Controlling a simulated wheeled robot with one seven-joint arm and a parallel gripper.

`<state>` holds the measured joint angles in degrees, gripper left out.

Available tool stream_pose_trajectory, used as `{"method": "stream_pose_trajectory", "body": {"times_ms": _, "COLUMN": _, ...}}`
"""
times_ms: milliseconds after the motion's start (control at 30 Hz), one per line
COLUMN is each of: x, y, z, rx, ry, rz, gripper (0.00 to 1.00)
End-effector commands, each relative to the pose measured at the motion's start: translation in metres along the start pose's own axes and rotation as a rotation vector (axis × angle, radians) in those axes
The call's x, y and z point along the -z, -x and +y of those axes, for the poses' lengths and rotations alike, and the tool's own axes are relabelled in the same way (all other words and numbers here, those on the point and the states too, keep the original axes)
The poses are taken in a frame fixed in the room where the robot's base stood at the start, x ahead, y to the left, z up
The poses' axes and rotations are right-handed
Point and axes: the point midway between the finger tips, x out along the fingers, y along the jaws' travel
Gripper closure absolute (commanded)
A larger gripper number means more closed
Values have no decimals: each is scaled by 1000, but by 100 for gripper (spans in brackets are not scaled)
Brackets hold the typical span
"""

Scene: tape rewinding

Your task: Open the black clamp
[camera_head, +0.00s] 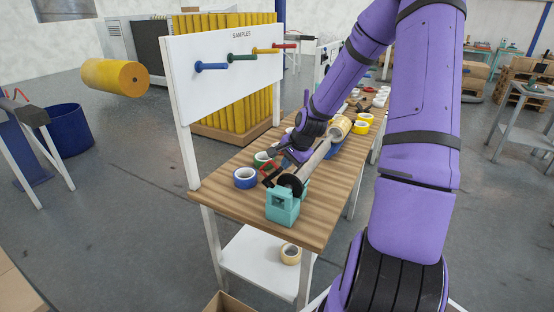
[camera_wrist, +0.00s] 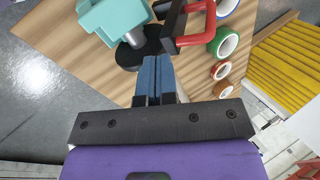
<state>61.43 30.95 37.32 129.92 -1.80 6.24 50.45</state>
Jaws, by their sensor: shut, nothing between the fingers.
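The black clamp (camera_wrist: 172,24) has a red handle (camera_wrist: 208,22) and sits beside a black disc (camera_wrist: 140,52) at the top of the wrist view. In the head view the red handle (camera_head: 268,178) stands near the front of the table, by the teal block (camera_head: 283,205). My gripper (camera_wrist: 156,60) is shut and empty. Its blue fingertips lie just below the clamp in the wrist view, close to the disc; I cannot tell whether they touch. In the head view my gripper (camera_head: 284,163) is by the clamp, partly hidden by my wrist.
A pale roller (camera_head: 316,160) runs back from the teal block to a tan tape roll (camera_head: 340,127). A blue tape roll (camera_head: 246,178) and a green one (camera_head: 262,160) stand left of the clamp. The white samples board (camera_head: 222,85) borders the table's left side.

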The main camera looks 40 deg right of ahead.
Motion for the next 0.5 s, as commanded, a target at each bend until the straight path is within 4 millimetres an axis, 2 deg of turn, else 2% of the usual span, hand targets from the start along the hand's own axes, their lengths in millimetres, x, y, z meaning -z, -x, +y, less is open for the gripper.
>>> {"method": "stream_pose_trajectory", "body": {"times_ms": 67, "x": -2, "y": -13, "z": 0, "rx": -2, "ry": 2, "rz": -3, "gripper": 100}}
{"method": "stream_pose_trajectory", "body": {"times_ms": 100, "x": -2, "y": -12, "z": -8, "rx": 1, "ry": 4, "rz": -1, "gripper": 100}}
{"method": "stream_pose_trajectory", "body": {"times_ms": 300, "x": -2, "y": -18, "z": -30, "rx": 1, "ry": 2, "rz": 0, "gripper": 100}}
{"method": "stream_pose_trajectory", "body": {"times_ms": 500, "x": -3, "y": -20, "z": -38, "rx": -1, "ry": 0, "rz": 0, "gripper": 100}}
